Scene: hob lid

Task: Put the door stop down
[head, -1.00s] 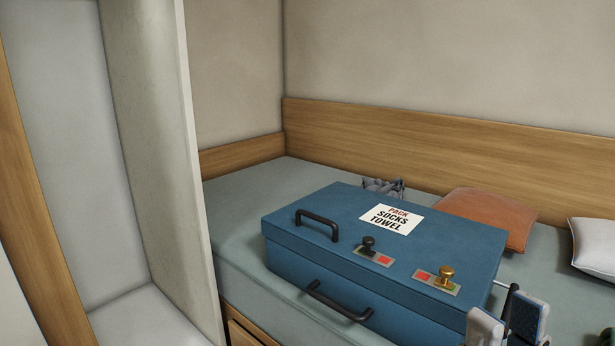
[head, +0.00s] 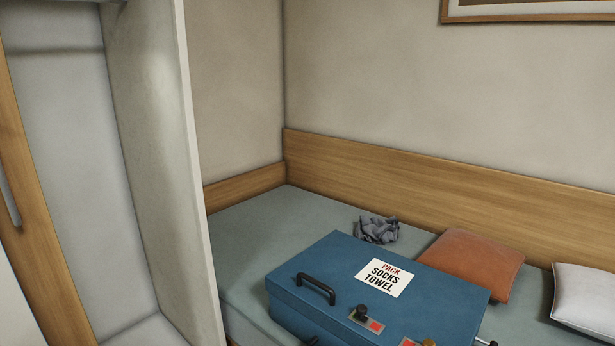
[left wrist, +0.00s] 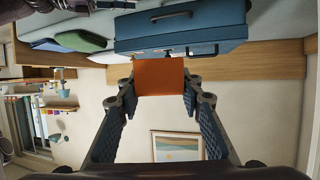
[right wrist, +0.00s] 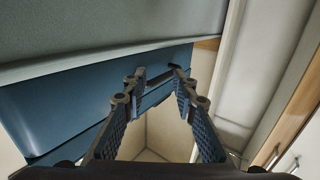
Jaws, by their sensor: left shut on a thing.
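The door stop (left wrist: 160,77), an orange block, is between the fingertips of my left gripper (left wrist: 161,82) in the left wrist view. The gripper is shut on it and holds it in the air, with the blue suitcase (left wrist: 215,22) beyond. My right gripper (right wrist: 158,92) is open, its fingers apart, below the blue suitcase (right wrist: 60,105) in the right wrist view. A dark handle (right wrist: 160,76) of the suitcase shows beyond its fingertips; I cannot tell whether they touch. Neither gripper shows in the head view.
The closed blue suitcase (head: 330,272), labelled "PACK SOCKS TOWEL" (head: 385,277), lies on the bed (head: 262,228). A crumpled grey cloth (head: 377,230), an orange cushion (head: 472,263) and a white pillow (head: 584,297) lie behind it. A pale upright panel (head: 165,150) stands at the left.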

